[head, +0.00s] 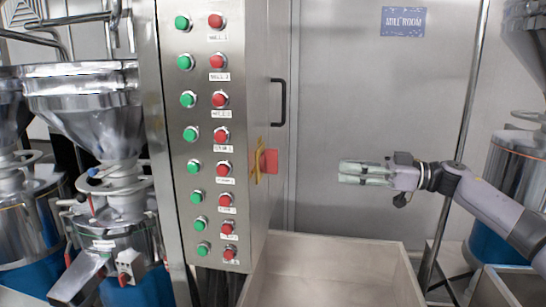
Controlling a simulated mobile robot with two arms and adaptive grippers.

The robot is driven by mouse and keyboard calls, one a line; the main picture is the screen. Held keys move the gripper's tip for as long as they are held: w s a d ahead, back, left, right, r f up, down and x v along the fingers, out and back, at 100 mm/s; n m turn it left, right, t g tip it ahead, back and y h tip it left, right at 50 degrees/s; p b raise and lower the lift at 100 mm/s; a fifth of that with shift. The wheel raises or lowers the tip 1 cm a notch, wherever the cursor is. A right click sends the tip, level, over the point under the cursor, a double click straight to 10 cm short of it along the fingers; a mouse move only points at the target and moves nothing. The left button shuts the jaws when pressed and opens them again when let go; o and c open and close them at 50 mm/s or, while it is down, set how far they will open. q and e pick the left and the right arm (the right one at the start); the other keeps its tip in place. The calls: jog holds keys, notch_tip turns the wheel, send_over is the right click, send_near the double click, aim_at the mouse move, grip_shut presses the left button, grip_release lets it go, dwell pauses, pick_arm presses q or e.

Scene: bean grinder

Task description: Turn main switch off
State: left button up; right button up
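My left gripper is not in view.
The cabinet front has columns of green buttons (190,133) and red buttons (221,136). A black door handle (279,101) is above the switch. A pale open bin (330,275) stands below. Steel mills (105,130) stand at left. A thin post (468,110) is near my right arm.

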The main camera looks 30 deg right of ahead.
aim_at(271, 161)
jog(key=s+a+r+p+x, duration=0.1)
jog(key=p+x, duration=0.4)
jog(key=x, duration=1)
jog(key=shift+g+p, duration=0.3)
jog(key=shift+g, duration=0.1)
jog(key=shift+w+a+r, duration=0.1)
jog(key=shift+r, duration=0.05)
grip_shut()
